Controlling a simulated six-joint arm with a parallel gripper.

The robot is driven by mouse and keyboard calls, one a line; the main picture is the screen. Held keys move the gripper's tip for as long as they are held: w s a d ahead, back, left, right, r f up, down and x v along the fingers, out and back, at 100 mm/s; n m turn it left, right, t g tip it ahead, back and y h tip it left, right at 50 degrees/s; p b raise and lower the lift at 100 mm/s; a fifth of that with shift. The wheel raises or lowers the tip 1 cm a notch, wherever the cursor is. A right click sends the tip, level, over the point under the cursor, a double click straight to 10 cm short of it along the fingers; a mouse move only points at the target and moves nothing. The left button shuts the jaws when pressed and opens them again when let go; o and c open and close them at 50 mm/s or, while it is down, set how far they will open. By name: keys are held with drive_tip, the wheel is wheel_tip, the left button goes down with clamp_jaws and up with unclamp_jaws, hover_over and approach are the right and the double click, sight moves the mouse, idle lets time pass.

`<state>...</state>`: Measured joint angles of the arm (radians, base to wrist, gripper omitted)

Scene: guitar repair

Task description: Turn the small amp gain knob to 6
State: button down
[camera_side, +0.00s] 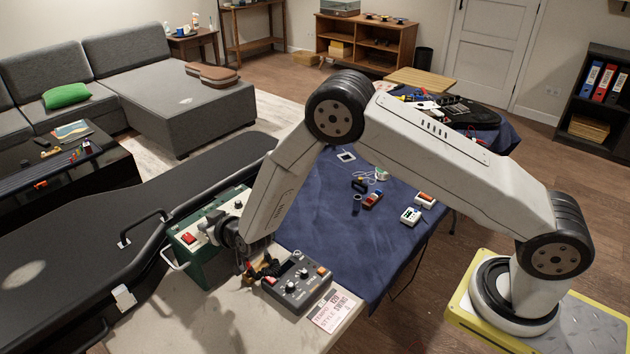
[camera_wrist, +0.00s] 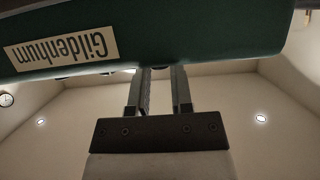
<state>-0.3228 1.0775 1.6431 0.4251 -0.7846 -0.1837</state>
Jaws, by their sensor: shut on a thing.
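The small green amp (camera_side: 200,262) stands at the near end of the bench, beside the black guitar case. A red switch (camera_side: 188,238) shows on its panel. In the wrist view the amp (camera_wrist: 215,35) fills the top, with an upside-down "Gildenhum" label (camera_wrist: 60,48). My gripper (camera_side: 213,226) is at the amp's panel. In the wrist view my gripper's two fingers (camera_wrist: 160,74) stand close together with a narrow gap, their tips at the amp's edge. They are shut on a knob there. The knob, its pointer and its scale are hidden, so I cannot read its setting.
A grey pedal unit (camera_side: 297,283) and a paper card (camera_side: 335,313) lie right of the amp. Dark cables (camera_side: 262,268) bunch between the amp and the pedal. The blue cloth (camera_side: 320,240) holds small boxes farther right.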

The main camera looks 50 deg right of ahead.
drive_tip(key=shift+a+r+m+h, duration=0.1)
drive_tip(key=shift+a+m+h, duration=0.1)
drive_tip(key=shift+m+h, duration=1.45)
drive_tip(key=c, duration=0.5)
unclamp_jaws()
drive_tip(key=shift+v, duration=3.85)
drive_tip(key=shift+r+g, duration=0.25)
drive_tip(key=shift+g, duration=0.05)
